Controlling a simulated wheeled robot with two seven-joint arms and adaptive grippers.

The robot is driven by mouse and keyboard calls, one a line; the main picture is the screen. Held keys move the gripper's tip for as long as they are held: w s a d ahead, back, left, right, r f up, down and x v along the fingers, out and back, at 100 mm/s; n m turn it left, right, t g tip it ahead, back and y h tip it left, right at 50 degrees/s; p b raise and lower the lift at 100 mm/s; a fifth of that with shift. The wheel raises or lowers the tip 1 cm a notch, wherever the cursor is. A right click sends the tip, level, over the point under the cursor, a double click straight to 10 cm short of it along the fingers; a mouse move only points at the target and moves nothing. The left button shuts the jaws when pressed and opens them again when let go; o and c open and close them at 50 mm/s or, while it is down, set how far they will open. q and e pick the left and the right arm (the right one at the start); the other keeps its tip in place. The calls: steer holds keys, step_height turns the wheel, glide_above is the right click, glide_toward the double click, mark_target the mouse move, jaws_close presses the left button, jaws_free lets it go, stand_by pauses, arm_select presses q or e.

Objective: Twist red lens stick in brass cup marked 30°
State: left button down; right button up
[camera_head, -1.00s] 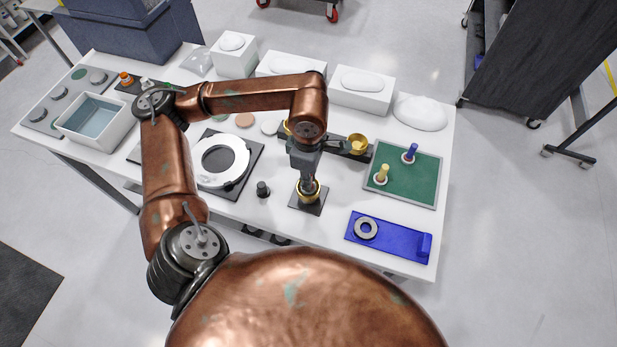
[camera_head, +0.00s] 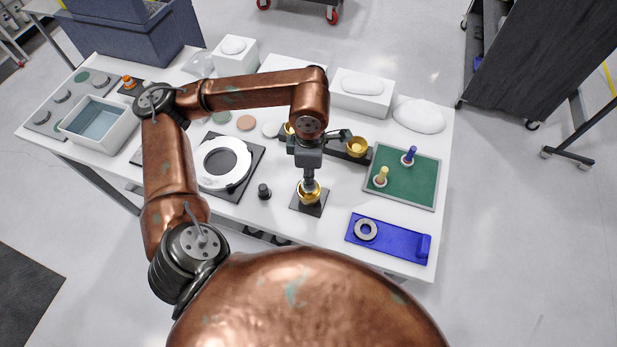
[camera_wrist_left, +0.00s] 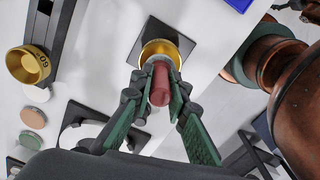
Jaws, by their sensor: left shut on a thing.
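My left gripper (camera_head: 309,181) points down over a brass cup (camera_head: 309,197) on a dark square plate (camera_head: 318,210). In the left wrist view, the gripper (camera_wrist_left: 161,82) is shut on the red lens stick (camera_wrist_left: 159,88). The stick's far end is at the mouth of the brass cup (camera_wrist_left: 159,45); how deep it sits is hidden. No marking shows on this cup. Another brass cup (camera_wrist_left: 28,64), with a mark that looks like 60, sits on a dark rail. My right gripper is not in view.
A green tray (camera_head: 427,190) holds a blue stick (camera_head: 409,155) and a yellow stick (camera_head: 381,177). A blue fixture (camera_head: 400,246) with a grey ring lies at front right. A white ring (camera_head: 205,177) stands left of the cup, and a small black knob (camera_head: 264,191) stands between.

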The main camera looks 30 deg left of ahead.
arm_select(q)
steer(key=shift+r+p, duration=0.95)
steer(key=shift+r, duration=1.25)
steer(key=shift+f, duration=0.1)
steer(key=shift+f+b, duration=2.3)
steer(key=shift+f, duration=0.45)
steer(key=shift+f+b, duration=0.65)
steer(key=shift+f, duration=0.1)
steer(key=n, duration=0.4)
steer(key=shift+n+p, duration=0.3)
steer(key=shift+n, duration=0.1)
